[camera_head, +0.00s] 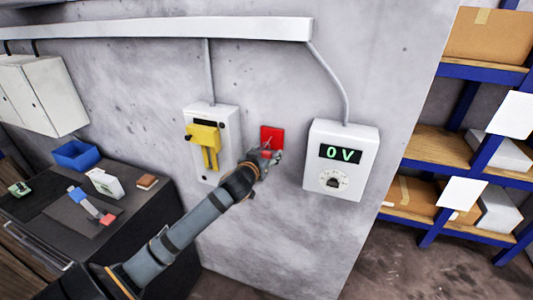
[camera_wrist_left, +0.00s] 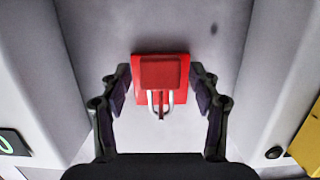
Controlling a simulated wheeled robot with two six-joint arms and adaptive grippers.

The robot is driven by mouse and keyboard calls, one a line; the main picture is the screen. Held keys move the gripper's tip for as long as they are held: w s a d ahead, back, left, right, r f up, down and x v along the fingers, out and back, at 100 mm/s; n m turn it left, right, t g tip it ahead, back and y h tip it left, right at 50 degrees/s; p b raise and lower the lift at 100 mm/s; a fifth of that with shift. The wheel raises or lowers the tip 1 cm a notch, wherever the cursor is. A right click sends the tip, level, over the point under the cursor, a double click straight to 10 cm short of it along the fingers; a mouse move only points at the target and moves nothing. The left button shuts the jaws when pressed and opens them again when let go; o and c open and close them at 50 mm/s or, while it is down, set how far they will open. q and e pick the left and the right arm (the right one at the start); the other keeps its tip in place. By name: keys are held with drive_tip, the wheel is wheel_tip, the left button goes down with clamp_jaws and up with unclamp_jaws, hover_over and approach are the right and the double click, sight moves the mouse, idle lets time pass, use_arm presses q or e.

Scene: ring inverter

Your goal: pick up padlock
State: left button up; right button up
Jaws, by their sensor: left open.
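The padlock (camera_wrist_left: 160,72) is red with a silvery shackle. In the left wrist view it sits in front of a red square plate (camera_wrist_left: 180,95) on the wall, its shackle pointing down in that picture. My left gripper (camera_wrist_left: 160,88) is open, with one finger on each side of the padlock and a gap on both sides. In the head view the left gripper (camera_head: 268,158) is at the lower edge of the red plate (camera_head: 272,136) and hides most of the padlock. My right gripper is not in view.
A white box with a yellow handle (camera_head: 205,140) is left of the plate. A white meter reading 0 V (camera_head: 341,160) is to the right. A dark workbench (camera_head: 130,225) with a blue bin (camera_head: 76,154) stands left. Blue shelving (camera_head: 470,160) stands right.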

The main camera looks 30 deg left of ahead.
sight(265, 152)
use_arm(q)
clamp_jaws()
idle(0.5)
drive_tip(key=shift+r, duration=0.15)
drive_tip(key=shift+r+b, duration=0.3)
drive_tip(key=shift+b, duration=0.05)
drive_tip(key=shift+s+r, duration=0.15)
drive_tip(key=shift+r, duration=0.15)
drive_tip(key=v, duration=0.2)
drive_tip(key=f+v, duration=0.1)
drive_tip(key=v, duration=0.2)
drive_tip(key=shift+s+a, duration=0.1)
drive_tip(key=f+p+v, duration=0.2)
drive_tip(key=p+v, duration=0.7)
drive_tip(key=v, duration=0.3)
drive_tip(key=shift+s+f, duration=0.2)
drive_tip(key=shift+s, duration=0.1)
